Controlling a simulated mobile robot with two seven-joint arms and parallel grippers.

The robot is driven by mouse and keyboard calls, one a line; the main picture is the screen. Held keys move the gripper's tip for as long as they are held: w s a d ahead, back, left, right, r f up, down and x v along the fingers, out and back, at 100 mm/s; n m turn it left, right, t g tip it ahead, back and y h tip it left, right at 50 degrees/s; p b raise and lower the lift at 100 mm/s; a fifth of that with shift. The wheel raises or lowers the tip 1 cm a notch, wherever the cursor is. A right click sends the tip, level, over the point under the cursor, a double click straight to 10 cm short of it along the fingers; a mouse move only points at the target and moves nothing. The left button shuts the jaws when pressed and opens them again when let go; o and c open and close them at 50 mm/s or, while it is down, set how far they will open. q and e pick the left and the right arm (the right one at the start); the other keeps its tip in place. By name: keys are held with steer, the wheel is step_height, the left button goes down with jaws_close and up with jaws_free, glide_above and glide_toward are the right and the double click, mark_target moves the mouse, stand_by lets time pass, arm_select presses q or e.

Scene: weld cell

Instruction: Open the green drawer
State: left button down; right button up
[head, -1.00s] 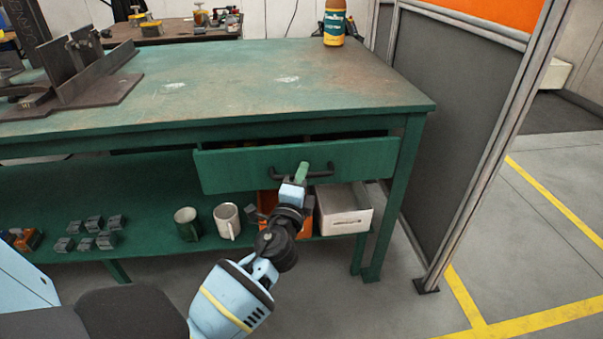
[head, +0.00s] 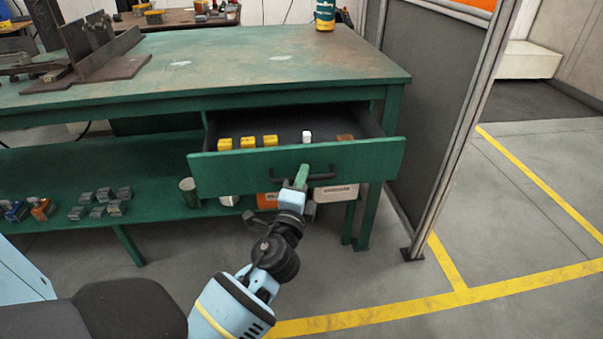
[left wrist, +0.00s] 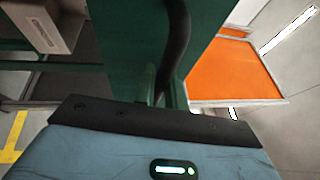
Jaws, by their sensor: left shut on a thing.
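The green drawer (head: 245,172) under the workbench stands pulled well out, and its inside shows in the head view. Its dark bar handle (head: 322,174) runs across the middle of the front. My left gripper (head: 301,178) is shut on the handle from the front. In the left wrist view the dark handle (left wrist: 178,45) passes up in front of the green drawer front (left wrist: 130,40); the fingertips are mostly hidden there. Inside the drawer are yellow blocks (head: 248,142) in a row, a small white item (head: 306,137) and a brown item at the right. My right gripper is not seen.
The green workbench (head: 240,70) carries a dark metal fixture (head: 95,60) and a bottle (head: 325,14). The lower shelf (head: 150,160) holds mugs, grey blocks and bins, including a white bin (head: 335,193). A grey partition (head: 425,110) stands at the right. Floor before the drawer's right side is clear.

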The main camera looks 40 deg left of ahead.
arm_select(q)
steer(key=s+d, duration=0.4)
steer(key=shift+d, duration=0.4)
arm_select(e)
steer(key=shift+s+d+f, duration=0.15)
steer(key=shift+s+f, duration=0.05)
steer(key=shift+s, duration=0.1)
arm_select(q)
steer(key=shift+s, duration=0.1)
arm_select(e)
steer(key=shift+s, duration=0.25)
arm_select(q)
steer(key=c, duration=1.7)
jaws_free()
steer(key=shift+c, duration=0.2)
steer(key=shift+s, duration=0.1)
steer(key=b+v, duration=0.1)
steer(key=v, duration=0.6)
steer(key=shift+s+d+b, duration=0.2)
steer(key=shift+s+b, duration=0.05)
steer(key=shift+b, duration=0.05)
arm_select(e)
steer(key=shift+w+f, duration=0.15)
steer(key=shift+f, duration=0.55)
